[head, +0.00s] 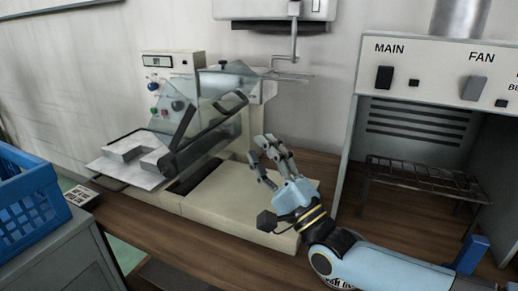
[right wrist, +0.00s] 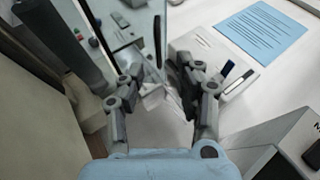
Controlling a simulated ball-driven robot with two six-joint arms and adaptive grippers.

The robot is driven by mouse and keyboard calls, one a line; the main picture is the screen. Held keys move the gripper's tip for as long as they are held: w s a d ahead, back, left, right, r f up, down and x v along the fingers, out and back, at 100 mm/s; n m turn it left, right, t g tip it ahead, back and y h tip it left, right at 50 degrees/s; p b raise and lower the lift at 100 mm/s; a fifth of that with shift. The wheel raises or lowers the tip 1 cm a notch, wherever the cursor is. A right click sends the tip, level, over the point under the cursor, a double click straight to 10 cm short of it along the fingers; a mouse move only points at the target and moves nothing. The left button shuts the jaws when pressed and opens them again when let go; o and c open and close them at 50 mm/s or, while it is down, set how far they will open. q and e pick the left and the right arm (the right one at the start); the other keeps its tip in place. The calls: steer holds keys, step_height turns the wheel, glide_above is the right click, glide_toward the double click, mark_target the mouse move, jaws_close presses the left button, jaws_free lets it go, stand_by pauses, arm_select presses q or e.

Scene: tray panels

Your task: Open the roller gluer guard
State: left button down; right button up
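The roller gluer (head: 240,195) is a cream machine on the wooden bench in the head view. Its clear guard (head: 212,84) stands tilted above the bed, with a dark handle (head: 232,106) near its right edge. A dark bar (head: 180,140) slants below the guard. My right gripper (head: 264,158) is just right of the guard and handle, above the cream bed, apparently not touching them. In the right wrist view its fingers (right wrist: 160,85) are apart and nothing is clearly held. A thin panel edge (right wrist: 158,35) shows beyond the fingertips. My left gripper is out of view.
A control box (head: 172,66) stands behind the gluer, and a sheet with a grey block (head: 128,152) lies at its left. A blue crate (head: 30,205) is at far left. A fume cabinet (head: 440,65) with a wire rack (head: 425,180) stands at right.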

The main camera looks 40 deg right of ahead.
steer(key=shift+h, duration=0.3)
steer(key=c, duration=0.3)
steer(key=h, duration=0.1)
steer(key=d+m+g+h, duration=0.1)
steer(key=d+h+p, duration=0.1)
steer(key=shift+s+r+m+g+h, duration=0.15)
steer(key=shift+s+m+g+h, duration=0.15)
steer(key=shift+g+h, duration=0.1)
jaws_close()
steer(key=w+d+r+m+g+h+p, duration=0.2)
steer(key=w+p, duration=0.3)
steer(key=w, duration=0.4)
steer(key=shift+d+r+m+g+h+p, duration=0.35)
steer(key=shift+d+r+m+g+h, duration=0.05)
steer(key=shift+d+r, duration=0.2)
